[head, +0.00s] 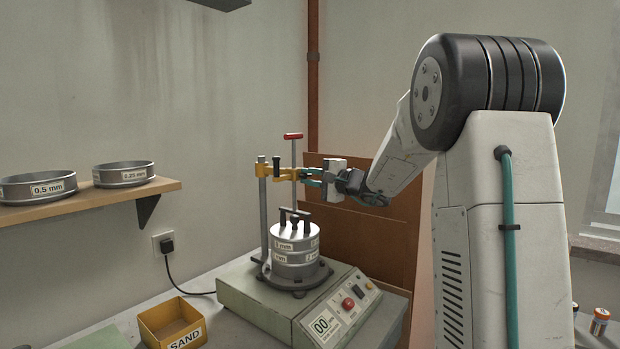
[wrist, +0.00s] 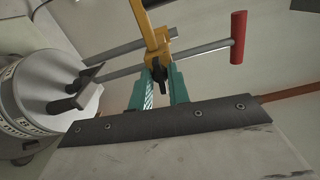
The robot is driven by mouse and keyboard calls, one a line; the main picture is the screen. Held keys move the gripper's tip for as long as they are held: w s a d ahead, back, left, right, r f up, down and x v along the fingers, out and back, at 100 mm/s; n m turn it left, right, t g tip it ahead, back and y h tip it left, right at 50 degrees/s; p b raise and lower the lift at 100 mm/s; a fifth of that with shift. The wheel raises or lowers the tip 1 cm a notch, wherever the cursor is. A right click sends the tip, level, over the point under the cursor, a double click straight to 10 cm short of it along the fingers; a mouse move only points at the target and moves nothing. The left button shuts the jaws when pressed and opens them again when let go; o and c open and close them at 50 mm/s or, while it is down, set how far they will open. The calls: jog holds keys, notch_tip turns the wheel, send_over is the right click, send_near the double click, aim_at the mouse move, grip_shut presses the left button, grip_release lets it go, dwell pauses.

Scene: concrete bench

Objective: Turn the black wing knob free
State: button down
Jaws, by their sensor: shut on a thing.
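The black wing knob (wrist: 160,77) sits on the yellow clamp (wrist: 158,45), where the clamp meets a metal rod with a red end (wrist: 238,37). My gripper (wrist: 159,86) has its teal fingers on either side of the knob and is shut on it. In the head view my gripper (head: 314,176) reaches in from the right to the end of the yellow clamp (head: 290,172), above the sieve stack; the knob is mostly hidden there by the fingers. The red rod end (head: 293,136) stands above the clamp.
The sieve stack (head: 294,250), topped by a black crosspiece (head: 295,214), stands on the green shaker (head: 262,307) below. A grey post (head: 264,215) carries the clamp. A yellow sand box (head: 160,320) is at front left. A wall shelf (head: 95,204) holds two sieves.

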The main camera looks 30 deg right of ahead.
jog(key=shift+n, duration=0.6)
jog(key=c, duration=1.3)
grip_release()
jog(key=shift+c, duration=0.2)
jog(key=v, duration=0.7)
jog(key=shift+s+d, duration=0.15)
jog(key=shift+s, duration=0.2)
